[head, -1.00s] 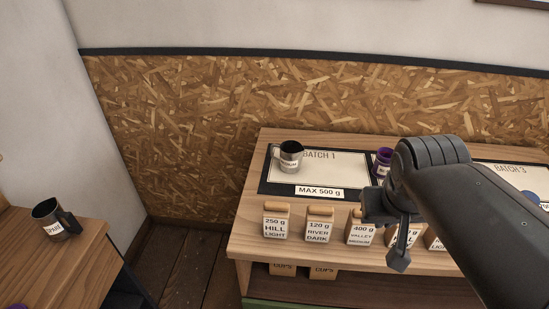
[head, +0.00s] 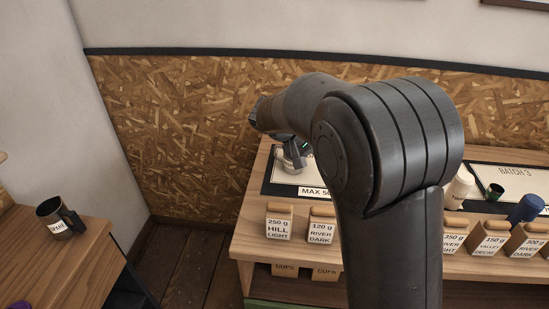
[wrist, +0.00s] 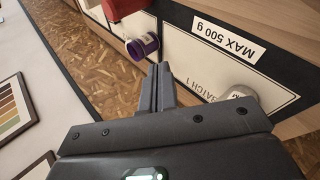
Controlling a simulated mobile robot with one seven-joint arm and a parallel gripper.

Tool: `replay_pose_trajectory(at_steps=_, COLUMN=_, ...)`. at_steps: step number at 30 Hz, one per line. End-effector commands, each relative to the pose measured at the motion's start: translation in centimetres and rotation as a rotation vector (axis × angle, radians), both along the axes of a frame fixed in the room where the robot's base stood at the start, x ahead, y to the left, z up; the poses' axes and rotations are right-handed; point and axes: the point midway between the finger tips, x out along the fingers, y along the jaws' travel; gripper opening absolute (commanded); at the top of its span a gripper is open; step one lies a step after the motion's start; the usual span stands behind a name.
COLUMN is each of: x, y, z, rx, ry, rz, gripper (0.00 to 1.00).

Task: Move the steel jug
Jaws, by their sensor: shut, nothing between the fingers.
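The steel jug (head: 289,166) stands on the left mat (head: 270,183), marked BATCH 1 in the wrist view. My arm and gripper cover much of it in the head view. In the wrist view, part of the jug (wrist: 245,91) shows beyond the right edge of the gripper body. My gripper (wrist: 157,85) is shut and empty, its fingertips beside the jug, not around it. In the head view the gripper is over the jug and its fingers are hard to make out.
A purple cup (wrist: 142,48) is near the fingertips in the wrist view, with a red object (wrist: 122,8) beyond it. Labelled bean packs (head: 279,222) line the bench front.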

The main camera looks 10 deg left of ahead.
Motion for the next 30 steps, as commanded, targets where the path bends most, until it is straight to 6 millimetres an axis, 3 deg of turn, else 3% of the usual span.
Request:
replay_pose_trajectory(at_steps=3, x=2.6, y=3.4, z=-2.1, rx=-0.109, ry=-0.023, rz=0.046, gripper=0.00)
replay_pose_trajectory(at_steps=10, x=6.2, y=10.5, z=-6.0, rx=-0.310, ry=-0.114, rz=0.146, gripper=0.00)
replay_pose_trajectory(at_steps=16, x=7.9, y=17.7, z=-10.0, rx=-0.470, ry=-0.227, rz=0.253, gripper=0.00)
replay_pose_trajectory(at_steps=21, x=8.1, y=23.0, z=-13.0, rx=-0.571, ry=-0.325, rz=0.340, gripper=0.00)
replay_pose_trajectory(at_steps=26, x=7.9, y=25.9, z=-14.6, rx=-0.618, ry=-0.384, rz=0.389, gripper=0.00)
replay_pose_trajectory(at_steps=30, x=8.1, y=26.3, z=-15.0, rx=-0.631, ry=-0.401, rz=0.400, gripper=0.00)
